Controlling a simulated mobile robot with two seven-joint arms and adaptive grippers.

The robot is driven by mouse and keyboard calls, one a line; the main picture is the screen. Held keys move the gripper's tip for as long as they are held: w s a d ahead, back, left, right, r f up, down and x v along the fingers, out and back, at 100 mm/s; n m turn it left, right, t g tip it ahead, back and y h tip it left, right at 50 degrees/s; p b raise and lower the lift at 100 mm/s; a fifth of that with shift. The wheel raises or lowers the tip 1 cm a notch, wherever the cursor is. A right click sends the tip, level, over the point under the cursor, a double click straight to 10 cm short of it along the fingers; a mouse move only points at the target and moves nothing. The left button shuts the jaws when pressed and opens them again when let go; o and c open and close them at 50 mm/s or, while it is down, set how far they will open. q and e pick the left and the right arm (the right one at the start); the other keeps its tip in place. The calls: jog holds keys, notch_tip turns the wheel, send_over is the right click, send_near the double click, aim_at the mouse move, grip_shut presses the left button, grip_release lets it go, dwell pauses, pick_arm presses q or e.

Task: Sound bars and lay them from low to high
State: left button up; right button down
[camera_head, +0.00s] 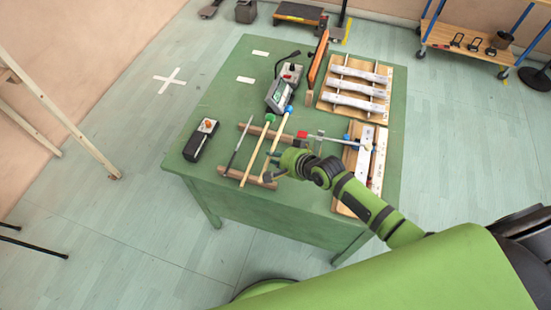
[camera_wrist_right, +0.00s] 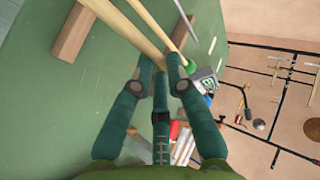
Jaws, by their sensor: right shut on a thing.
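My right gripper (camera_head: 272,168) is shut on the wooden stick of the blue-headed mallet (camera_head: 281,128), near its lower end. In the right wrist view the stick (camera_wrist_right: 128,32) runs between the fingers (camera_wrist_right: 162,68). I cannot tell whether it is lifted off the wooden rests. The green-headed mallet (camera_head: 259,146) lies just left of it. Pale metal bars (camera_head: 360,85) lie across a wooden frame at the table's back right. More pale bars (camera_head: 364,152) lie on a second wooden board (camera_head: 347,160) at the front right, partly behind my arm. My left gripper is out of view.
A grey device (camera_head: 279,95) stands behind the mallets, and a dark box (camera_head: 201,140) lies at the left edge of the green table (camera_head: 215,105). A red-headed stick (camera_head: 302,134) lies near my wrist. Bare tabletop with white marks shows at the back left.

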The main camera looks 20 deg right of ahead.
notch_tip(320, 180, down, 5)
jog(key=b, duration=0.4)
jog(key=shift+w+d+f, duration=0.1)
jog(key=shift+d, duration=0.05)
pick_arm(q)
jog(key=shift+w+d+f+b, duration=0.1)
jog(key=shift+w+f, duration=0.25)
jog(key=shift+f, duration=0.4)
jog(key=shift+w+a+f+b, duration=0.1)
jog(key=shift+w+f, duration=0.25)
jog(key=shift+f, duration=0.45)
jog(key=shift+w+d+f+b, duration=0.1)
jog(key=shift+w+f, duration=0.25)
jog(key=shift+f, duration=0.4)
pick_arm(e)
jog(key=shift+f, duration=0.55)
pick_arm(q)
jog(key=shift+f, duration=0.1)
pick_arm(e)
jog(key=shift+f, duration=0.25)
jog(key=c, duration=1.2)
grip_release()
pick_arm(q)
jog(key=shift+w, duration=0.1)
pick_arm(e)
jog(key=shift+o, duration=0.2)
